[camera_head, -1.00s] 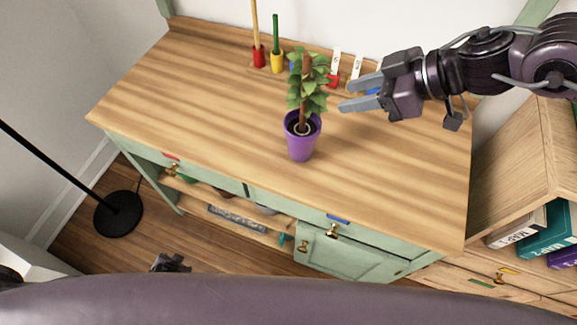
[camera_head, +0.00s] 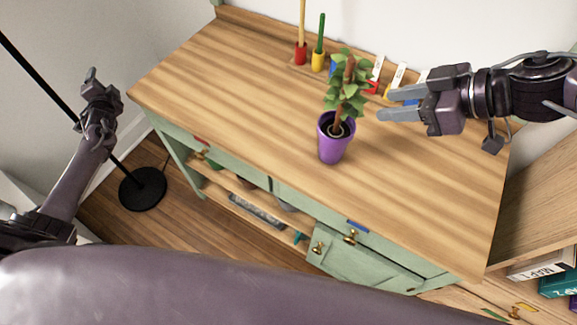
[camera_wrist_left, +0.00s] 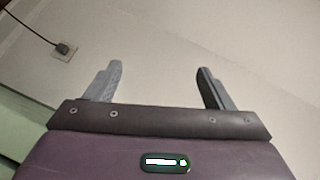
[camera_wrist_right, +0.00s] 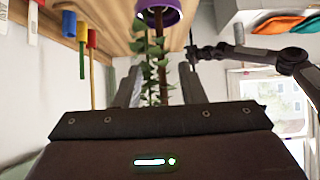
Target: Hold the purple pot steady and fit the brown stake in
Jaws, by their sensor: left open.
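The purple pot (camera_head: 334,146) stands upright on the wooden tabletop and holds a leafy plant (camera_head: 345,92). A brown upright, which looks like the stake (camera_head: 348,72), rises among the leaves; its lower end is not clear. The pot also shows at the top of the right wrist view (camera_wrist_right: 158,14). My right gripper (camera_head: 384,105) is open and empty, just right of the plant, fingers pointing left toward it. My left gripper (camera_head: 92,80) is raised left of the table, away from the pot; its fingers are apart and empty in the left wrist view (camera_wrist_left: 160,75).
A red cup with a yellow rod (camera_head: 301,50) and a yellow cup with a green rod (camera_head: 318,60) stand along the back edge. Small white labels (camera_head: 396,75) stand right of them. A black lamp stand (camera_head: 142,188) is left of the table. The left tabletop (camera_head: 230,85) is clear.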

